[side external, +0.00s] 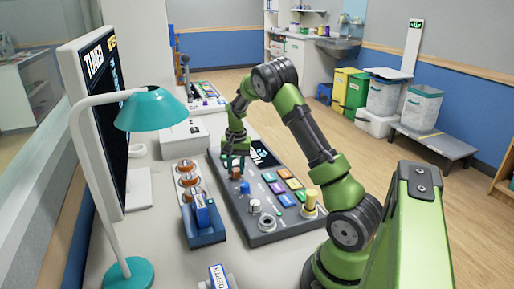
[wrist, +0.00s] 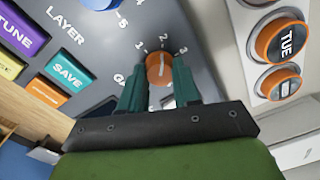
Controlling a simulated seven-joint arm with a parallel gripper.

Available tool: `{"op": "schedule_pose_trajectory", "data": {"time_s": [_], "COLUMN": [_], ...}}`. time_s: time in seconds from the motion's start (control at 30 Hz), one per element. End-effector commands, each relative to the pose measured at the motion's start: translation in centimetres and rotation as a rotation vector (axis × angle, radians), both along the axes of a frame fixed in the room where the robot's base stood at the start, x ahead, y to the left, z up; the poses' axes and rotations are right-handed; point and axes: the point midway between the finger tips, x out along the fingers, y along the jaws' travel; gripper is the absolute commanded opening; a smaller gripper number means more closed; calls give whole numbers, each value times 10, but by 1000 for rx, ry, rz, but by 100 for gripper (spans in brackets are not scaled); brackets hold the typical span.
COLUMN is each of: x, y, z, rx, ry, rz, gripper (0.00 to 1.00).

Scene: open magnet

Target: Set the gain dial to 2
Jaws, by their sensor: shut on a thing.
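The gain dial (wrist: 160,70) is a round orange-brown knob on the grey control panel (wrist: 205,50). The figures 1, 2 and 3 are printed around its far side, and its label is partly hidden by a finger. A faint pale line on its top seems to point roughly towards the 2; the exact angle is hard to tell. My gripper (side external: 234,160) points down over the panel. Its teal fingers are shut on the dial, one on each side. In the side external view the dial (side external: 237,173) shows just below the fingers.
A blue knob (wrist: 100,3) sits near the dial. Coloured buttons (side external: 283,187), a silver knob (side external: 267,221) and a yellow knob (side external: 309,203) are on the same panel. A blue tray (side external: 206,236) and a teal lamp (side external: 150,108) stand left of it.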

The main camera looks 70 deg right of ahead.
Motion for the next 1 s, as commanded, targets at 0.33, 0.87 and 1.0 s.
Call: {"op": "schedule_pose_trajectory", "data": {"time_s": [0.33, 0.87, 1.0], "x": [0, 0, 0], "y": [-1, 0, -1], "z": [1, 7, 29], "rx": [0, 0, -3], "ry": [-1, -2, -6], "rz": [-2, 0, 1], "gripper": [35, 57, 57]}}
